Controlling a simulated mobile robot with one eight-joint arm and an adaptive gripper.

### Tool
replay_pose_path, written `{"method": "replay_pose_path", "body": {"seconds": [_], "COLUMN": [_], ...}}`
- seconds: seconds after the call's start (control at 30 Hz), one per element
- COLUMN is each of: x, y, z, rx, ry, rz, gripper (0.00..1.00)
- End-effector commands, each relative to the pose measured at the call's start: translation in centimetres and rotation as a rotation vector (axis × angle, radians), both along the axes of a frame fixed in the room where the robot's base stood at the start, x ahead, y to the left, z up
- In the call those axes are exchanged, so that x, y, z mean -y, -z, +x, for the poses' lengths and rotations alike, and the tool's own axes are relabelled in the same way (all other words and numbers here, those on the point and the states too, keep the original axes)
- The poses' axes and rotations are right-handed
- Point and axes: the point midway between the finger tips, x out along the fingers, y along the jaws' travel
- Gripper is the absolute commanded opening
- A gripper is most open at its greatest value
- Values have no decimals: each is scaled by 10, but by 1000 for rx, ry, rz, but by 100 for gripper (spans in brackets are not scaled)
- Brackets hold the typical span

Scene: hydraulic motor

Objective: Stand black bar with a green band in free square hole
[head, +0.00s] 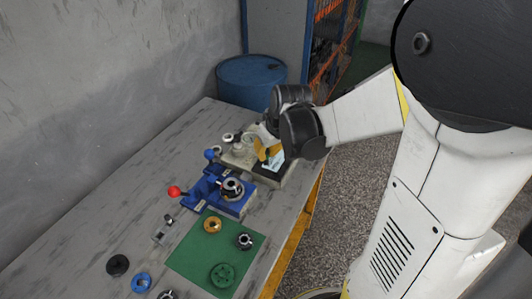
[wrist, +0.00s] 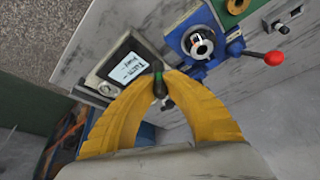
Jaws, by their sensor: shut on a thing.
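My gripper (wrist: 160,82) has yellow curved fingers that are shut on the black bar with a green band (wrist: 159,90). The bar's green band shows right between the fingertips in the wrist view, and the fingers hide part of the bar. A grey fixture with a black-edged label plate (wrist: 125,62) lies just beside the fingertips. In the head view, my gripper (head: 268,152) is over this fixture (head: 272,172) and hides part of it. The bar cannot be made out there. I cannot make out the free square hole in either view.
A blue fixture (head: 236,206) with a round part and red and blue knobs stands near. A green mat (head: 190,257) holds several round parts. A grey table (head: 75,248) bears everything, with a wall to the left. A blue barrel (head: 251,80) stands behind it.

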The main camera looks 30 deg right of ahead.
Motion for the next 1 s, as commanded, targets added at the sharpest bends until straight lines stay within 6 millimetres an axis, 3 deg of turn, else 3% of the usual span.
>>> {"method": "replay_pose_path", "body": {"seconds": [0.7, 1.0], "x": [0, 0], "y": [-32, -32], "z": [0, 0], "rx": [0, 0], "ry": [0, 0], "rz": [0, 0], "gripper": [0, 0]}}
